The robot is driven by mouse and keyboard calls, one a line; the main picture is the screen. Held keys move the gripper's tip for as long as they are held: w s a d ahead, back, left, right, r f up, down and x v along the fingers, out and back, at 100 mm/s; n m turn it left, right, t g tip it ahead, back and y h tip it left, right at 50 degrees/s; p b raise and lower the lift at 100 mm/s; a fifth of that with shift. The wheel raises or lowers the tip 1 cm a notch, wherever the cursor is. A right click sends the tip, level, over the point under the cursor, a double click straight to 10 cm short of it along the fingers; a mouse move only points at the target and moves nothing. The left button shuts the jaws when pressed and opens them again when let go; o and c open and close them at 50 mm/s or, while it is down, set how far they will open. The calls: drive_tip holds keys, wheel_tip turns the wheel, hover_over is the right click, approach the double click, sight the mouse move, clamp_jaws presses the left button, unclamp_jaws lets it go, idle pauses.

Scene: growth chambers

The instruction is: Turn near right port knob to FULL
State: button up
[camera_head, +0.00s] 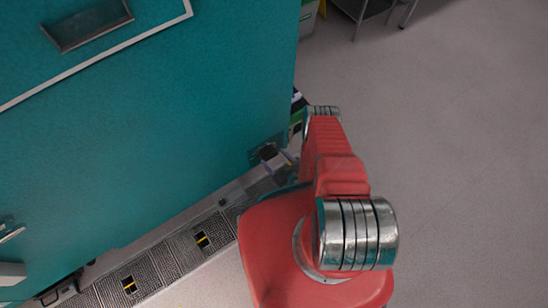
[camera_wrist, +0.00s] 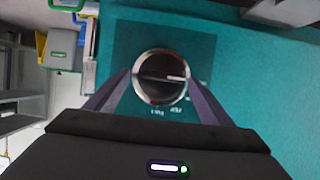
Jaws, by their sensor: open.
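In the wrist view a round knob (camera_wrist: 150,82) with a metal rim and dark face sits on a darker square plate (camera_wrist: 130,38) of the teal wall. A pale pointer mark on its face points to the right of the picture, slightly downward. Small labels run around its lower right; the one straight below looks like FULL (camera_wrist: 157,112). My gripper (camera_wrist: 160,84) is open, with one finger on each side of the knob. I cannot tell whether the fingers touch it. In the head view my gripper (camera_head: 274,158) is small beside the teal wall, and the knob is hidden.
The teal chamber (camera_head: 150,130) fills the left of the head view, with a recessed handle (camera_head: 88,25) on top. A perforated floor strip (camera_head: 165,262) runs along its base. Open grey floor (camera_head: 460,150) lies right.

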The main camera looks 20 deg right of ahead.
drive_tip(key=shift+a, duration=0.1)
drive_tip(key=c, duration=1)
drive_tip(key=shift+d, duration=0.2)
drive_tip(key=shift+a, duration=0.1)
drive_tip(key=shift+c, duration=0.2)
